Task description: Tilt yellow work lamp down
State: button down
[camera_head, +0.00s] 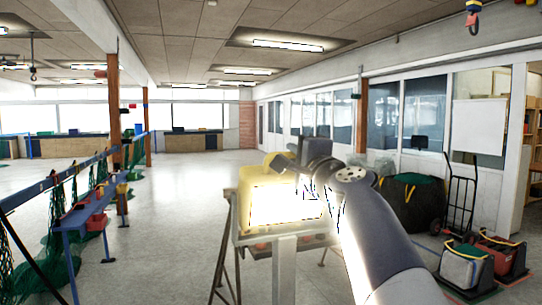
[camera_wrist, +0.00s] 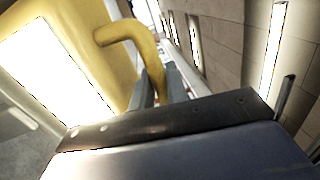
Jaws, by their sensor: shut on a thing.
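In the wrist view the lamp's yellow body and bright face (camera_wrist: 55,70) fill the left side. A bent yellow tube handle (camera_wrist: 122,33) runs from the body down between my gripper's fingers. My gripper (camera_head: 292,156) is at the lamp's top right and shut on that handle; it also shows in the wrist view (camera_wrist: 162,88). The glare hides detail on the lamp's front.
Green nets (camera_head: 40,238) hang along a blue rail at left, beside a blue bench (camera_head: 85,215). At right are a hand truck (camera_head: 460,195), a dark bag (camera_head: 410,200) and tool bags (camera_head: 465,268). Floor left of the lamp is clear.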

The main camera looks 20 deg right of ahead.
jog(key=shift+f+b, duration=0.2)
jog(key=shift+b, duration=0.4)
jog(key=shift+s+f+t+b, duration=0.2)
jog(key=shift+f+t+b, duration=0.1)
jog(key=shift+b, duration=0.7)
jog(key=shift+s+f+t+b, duration=0.65)
jog(key=shift+s+b, duration=0.3)
jog(key=shift+b, duration=2.7)
jog(key=shift+s+f+t+b, duration=0.55)
jog(key=shift+s+f+b, duration=0.3)
jog(key=shift+b, duration=2.8)
jog(key=shift+s, duration=0.1)
jog(key=c, duration=1.6)
grip_release()
jog(key=shift+o, duration=0.5)
